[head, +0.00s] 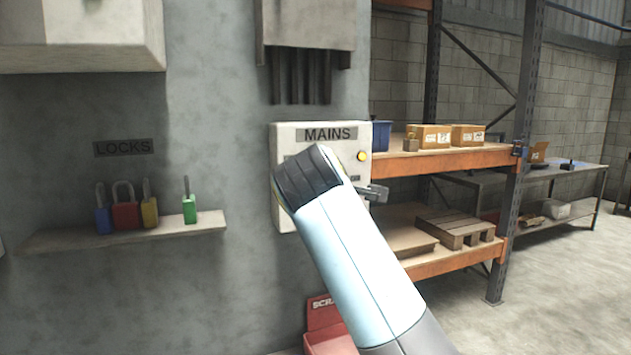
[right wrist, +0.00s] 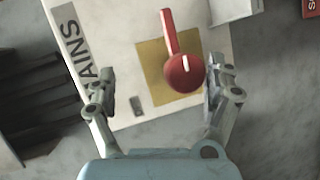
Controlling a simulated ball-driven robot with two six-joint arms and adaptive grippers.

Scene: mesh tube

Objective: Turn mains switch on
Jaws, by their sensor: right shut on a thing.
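The pale mains box (head: 283,140) with a MAINS label hangs on the grey wall in the head view. My right arm hides much of its front, including the switch. In the right wrist view the red switch (right wrist: 183,72) sits on a yellow plate (right wrist: 152,60). Its lever points up, roughly the way the MAINS lettering runs. My right gripper (right wrist: 165,88) has one finger either side of the round red knob and is shut on it. The right finger is close against the knob; contact at the left finger is not clear. My left gripper is in neither view.
A yellow lamp (head: 363,156) is on the box's right side. A wall shelf (head: 130,234) at left holds several coloured padlocks. Orange racking (head: 460,162) with cartons stands right of the wall. A red bin (head: 325,318) is below. Open floor lies at right.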

